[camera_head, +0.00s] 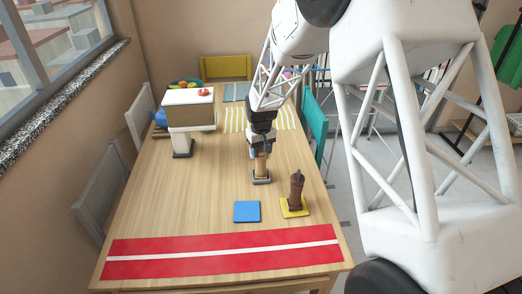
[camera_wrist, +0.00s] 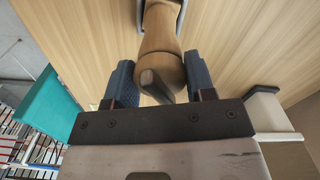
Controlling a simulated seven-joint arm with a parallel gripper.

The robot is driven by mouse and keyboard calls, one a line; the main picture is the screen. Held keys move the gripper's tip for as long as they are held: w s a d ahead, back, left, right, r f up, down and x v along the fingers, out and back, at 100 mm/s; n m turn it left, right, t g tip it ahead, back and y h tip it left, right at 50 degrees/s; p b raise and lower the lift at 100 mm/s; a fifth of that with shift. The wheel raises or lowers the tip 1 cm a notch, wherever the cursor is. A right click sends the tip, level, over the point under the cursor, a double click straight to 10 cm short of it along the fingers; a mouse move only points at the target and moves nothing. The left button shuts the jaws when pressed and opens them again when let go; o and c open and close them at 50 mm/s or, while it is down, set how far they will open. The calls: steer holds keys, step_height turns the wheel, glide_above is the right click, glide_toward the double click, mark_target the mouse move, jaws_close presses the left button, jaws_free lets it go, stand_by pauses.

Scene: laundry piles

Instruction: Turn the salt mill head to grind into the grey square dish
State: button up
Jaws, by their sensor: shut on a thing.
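A light wooden mill (camera_head: 261,168) stands upright at the middle right of the table, on or in the small grey square dish (camera_head: 261,180). My gripper (camera_head: 262,148) comes down from above and is shut on the top part of this mill. In the wrist view the mill (camera_wrist: 160,35) lies between the two blue-grey fingers of my gripper (camera_wrist: 158,68), one on each side of its rounded head. A rim of the grey dish (camera_wrist: 182,17) shows at the top. I cannot see any label on the mill or any grains in the dish.
A dark brown mill (camera_head: 296,188) stands on a yellow square (camera_head: 287,212) close to the right. A flat blue square (camera_head: 246,212) lies in front. A red runner with a white stripe (camera_head: 220,254) crosses the near end. A box on a white stand (camera_head: 189,118) is further back left.

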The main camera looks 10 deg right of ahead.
steer(key=m, duration=0.5)
stand_by(0.3)
steer(key=o, duration=0.6)
steer(key=shift+r, duration=0.15)
steer(key=shift+r, duration=2.85)
